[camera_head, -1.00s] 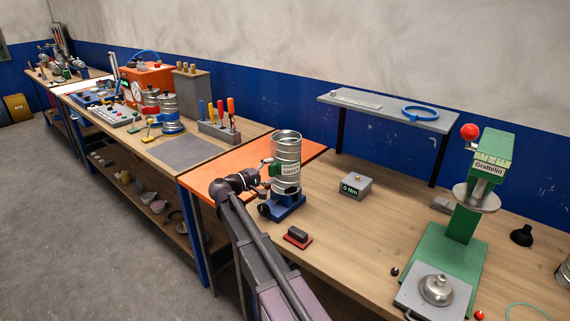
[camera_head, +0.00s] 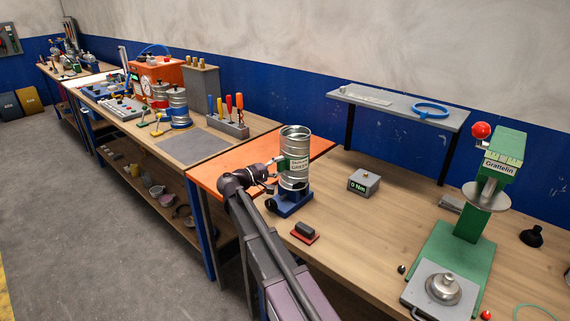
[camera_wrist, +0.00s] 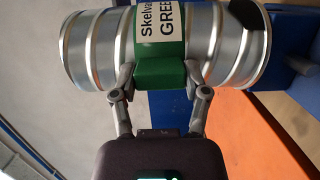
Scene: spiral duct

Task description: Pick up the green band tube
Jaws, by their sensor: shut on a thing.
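The green band tube (camera_head: 294,143) is a ribbed silver metal cylinder with a green band and a white label. In the head view it stands roughly upright above a blue stand (camera_head: 288,206). I cannot tell whether its bottom touches the stand. My gripper (camera_head: 276,170) comes from the left at the band's height. The label is partly cut off at the top.
A grey box reading "0 Nm" (camera_head: 364,182) and a red-and-black block (camera_head: 305,232) are near the stand. A green press (camera_head: 475,215) stands to the right. A grey shelf (camera_head: 385,100) is behind.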

